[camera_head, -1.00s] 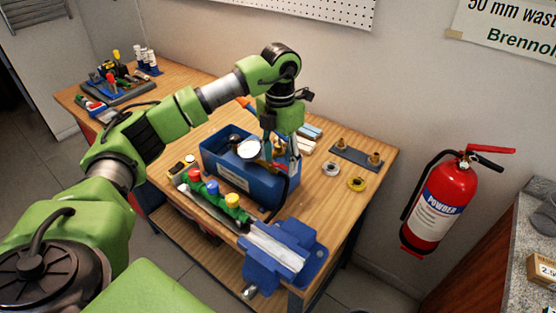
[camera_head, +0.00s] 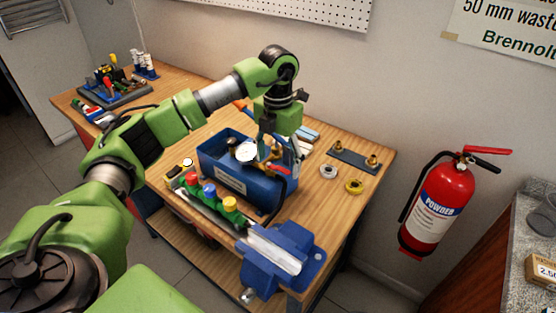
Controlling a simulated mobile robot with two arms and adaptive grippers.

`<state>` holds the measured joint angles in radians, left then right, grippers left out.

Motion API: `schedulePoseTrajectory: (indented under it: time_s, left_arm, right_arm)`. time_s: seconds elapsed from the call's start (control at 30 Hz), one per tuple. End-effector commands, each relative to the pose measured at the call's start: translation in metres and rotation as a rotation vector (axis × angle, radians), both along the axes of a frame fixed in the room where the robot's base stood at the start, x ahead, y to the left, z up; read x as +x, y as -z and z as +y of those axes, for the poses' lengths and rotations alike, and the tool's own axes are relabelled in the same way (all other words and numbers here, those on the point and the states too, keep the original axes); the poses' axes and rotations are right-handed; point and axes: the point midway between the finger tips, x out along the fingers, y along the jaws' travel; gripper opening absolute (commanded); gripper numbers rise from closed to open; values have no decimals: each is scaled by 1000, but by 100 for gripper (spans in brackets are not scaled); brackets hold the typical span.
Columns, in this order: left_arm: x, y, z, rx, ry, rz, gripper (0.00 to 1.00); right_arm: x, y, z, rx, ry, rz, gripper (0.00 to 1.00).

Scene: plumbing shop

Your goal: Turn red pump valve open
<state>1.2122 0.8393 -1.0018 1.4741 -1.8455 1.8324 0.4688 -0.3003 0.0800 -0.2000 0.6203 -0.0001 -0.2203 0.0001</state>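The blue test pump (camera_head: 222,176) stands on the wooden bench, with a white round gauge (camera_head: 246,152) and brass fittings on top. A small red valve handle (camera_head: 284,171) shows at its right side, just below my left gripper (camera_head: 273,158). My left gripper comes down from above over the pump's right part. Its fingertips overlap the brass fittings and the handle's base, so I cannot tell if they touch the handle or how far apart they are. My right gripper is not in view.
A green manifold with red, blue and yellow caps (camera_head: 209,191) lies in front of the pump. A blue vise (camera_head: 278,250) is at the bench's near corner. Two round fittings (camera_head: 354,187) and a dark plate (camera_head: 355,160) lie right. A fire extinguisher (camera_head: 436,205) hangs on the wall.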

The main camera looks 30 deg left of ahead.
Motion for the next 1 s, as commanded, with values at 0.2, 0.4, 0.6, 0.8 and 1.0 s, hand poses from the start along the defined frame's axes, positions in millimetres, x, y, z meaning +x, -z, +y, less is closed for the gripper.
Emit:
schedulePoseTrajectory:
  time_s: [0.2, 0.4, 0.6, 0.8, 1.0]
  left_arm:
    - [0, -2, 0, 0, 1, 1, 69]
    - [1, -31, 0, 0, 1, -4, 69]
    - [1, -78, 0, 0, 0, -4, 69]
    - [1, -108, 0, 1, 1, -2, 69]
    - [0, -119, 0, 0, 0, 1, 69]
  right_arm:
    - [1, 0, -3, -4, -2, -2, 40]
    - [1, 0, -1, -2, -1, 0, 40]
    - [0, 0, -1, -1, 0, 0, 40]
    - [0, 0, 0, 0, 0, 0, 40]
    - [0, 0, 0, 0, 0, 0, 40]
